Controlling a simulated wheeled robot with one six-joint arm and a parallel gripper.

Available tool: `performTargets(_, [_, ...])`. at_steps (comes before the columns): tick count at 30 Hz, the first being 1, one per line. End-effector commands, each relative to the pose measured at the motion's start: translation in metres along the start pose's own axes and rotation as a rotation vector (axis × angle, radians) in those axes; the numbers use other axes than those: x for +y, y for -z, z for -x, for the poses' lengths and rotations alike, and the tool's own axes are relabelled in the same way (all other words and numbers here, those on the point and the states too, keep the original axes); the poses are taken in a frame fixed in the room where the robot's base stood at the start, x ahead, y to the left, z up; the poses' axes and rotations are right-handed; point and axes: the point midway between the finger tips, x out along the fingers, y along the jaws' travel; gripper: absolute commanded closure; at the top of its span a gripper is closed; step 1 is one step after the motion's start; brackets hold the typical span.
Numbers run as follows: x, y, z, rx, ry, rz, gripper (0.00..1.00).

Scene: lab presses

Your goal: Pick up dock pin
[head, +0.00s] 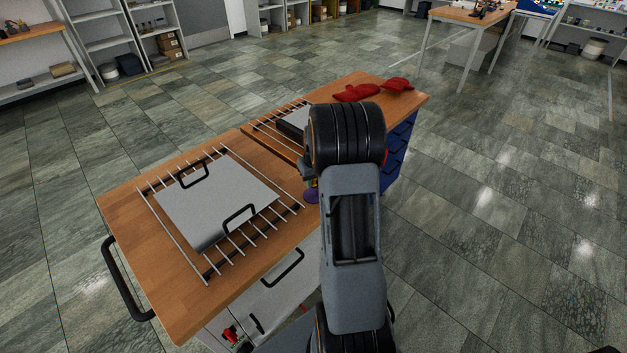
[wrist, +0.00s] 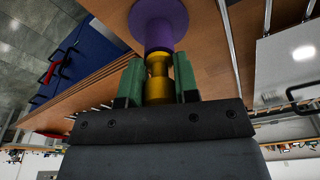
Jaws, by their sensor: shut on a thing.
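The dock pin has a brass-coloured body and a purple shaft (wrist: 158,35) with a wide purple disc at its end. In the wrist view it stands between the green fingers of my gripper (wrist: 158,80), which are shut on the brass part. In the head view only a small purple bit of the pin (head: 312,196) shows beside my arm; my arm hides the rest and most of the gripper. I cannot tell whether the disc touches the wooden top.
A wooden bench (head: 125,215) carries a metal rack with a grey plate (head: 215,200) with black handles. Behind it is a second wooden top (head: 340,84) with another rack and red mitts (head: 357,92). Blue drawers (head: 396,150) are under its right side. Tiled floor lies open around.

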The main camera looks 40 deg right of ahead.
Motion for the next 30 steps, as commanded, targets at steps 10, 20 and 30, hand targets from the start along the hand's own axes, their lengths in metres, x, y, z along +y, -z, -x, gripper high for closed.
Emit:
performTargets(10, [0.0, 0.003, 0.013, 0.004, -0.001, 0.0, 0.95])
performTargets(20, [0.0, 0.011, 0.071, 0.004, -0.001, 0.0, 0.95])
performTargets(30, [0.0, 0.015, 0.099, 0.001, 0.0, 0.0, 0.95])
